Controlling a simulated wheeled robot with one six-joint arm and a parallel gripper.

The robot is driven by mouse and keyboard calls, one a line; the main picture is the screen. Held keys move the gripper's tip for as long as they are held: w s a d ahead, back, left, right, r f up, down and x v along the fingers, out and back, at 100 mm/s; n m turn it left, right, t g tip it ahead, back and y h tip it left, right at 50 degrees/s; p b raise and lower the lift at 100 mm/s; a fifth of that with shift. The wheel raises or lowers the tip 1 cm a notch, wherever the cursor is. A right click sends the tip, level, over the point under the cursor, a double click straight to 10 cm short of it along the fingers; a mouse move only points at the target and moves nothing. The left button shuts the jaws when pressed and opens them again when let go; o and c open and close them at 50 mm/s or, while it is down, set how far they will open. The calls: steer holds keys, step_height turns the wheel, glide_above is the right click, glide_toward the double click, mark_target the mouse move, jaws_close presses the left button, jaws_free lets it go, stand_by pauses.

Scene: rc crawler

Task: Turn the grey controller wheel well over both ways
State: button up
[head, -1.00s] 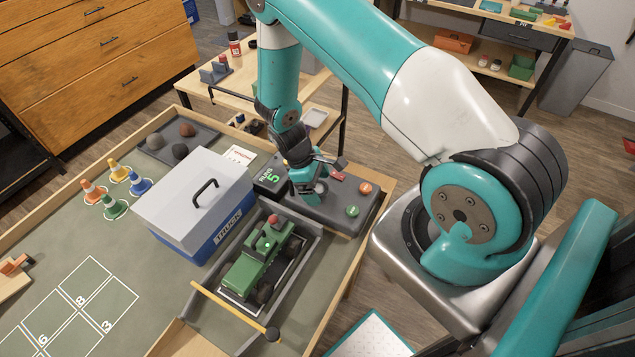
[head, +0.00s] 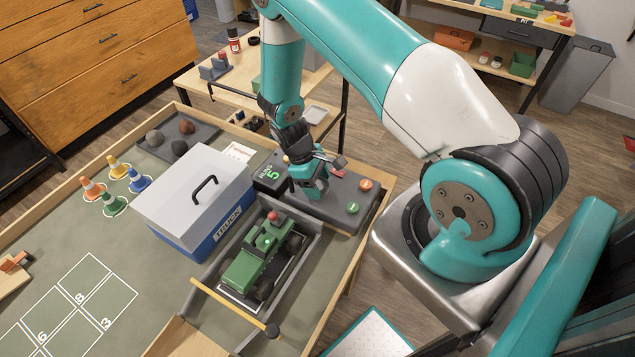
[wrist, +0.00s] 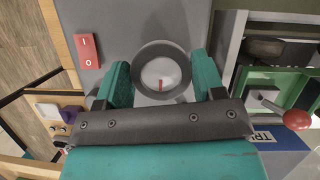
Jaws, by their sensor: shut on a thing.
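The grey controller wheel (wrist: 162,70) shows in the wrist view as a dark ring around a pale face with a red pointer mark. The mark points nearly straight up and down in that view. My gripper (wrist: 160,82) has one teal finger on each side of the wheel and is shut on its rim. In the head view my gripper (head: 311,186) reaches down onto the dark grey controller box (head: 335,207) and hides the wheel. The box's display (head: 268,174) reads RUNS 5.
The box has a green button (head: 353,208), an orange button (head: 366,185) and a red I/O switch (wrist: 87,51). The lidded truck box (head: 190,205) and the green crawler (head: 258,257) in its grey bay stand close by. Cones (head: 112,203) and a marked grid lie left.

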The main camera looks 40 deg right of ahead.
steer(key=m+y+b, duration=0.1)
steer(key=m, duration=0.2)
steer(key=shift+m+g+b, duration=0.4)
steer(key=shift+m+y+b, duration=0.5)
steer(key=shift+m+y, duration=0.4)
steer(key=shift+m, duration=0.8)
steer(key=o, duration=0.9)
steer(key=shift+r, duration=0.1)
steer(key=b+v, duration=0.3)
steer(key=v, duration=1.4)
steer(key=shift+r, duration=0.2)
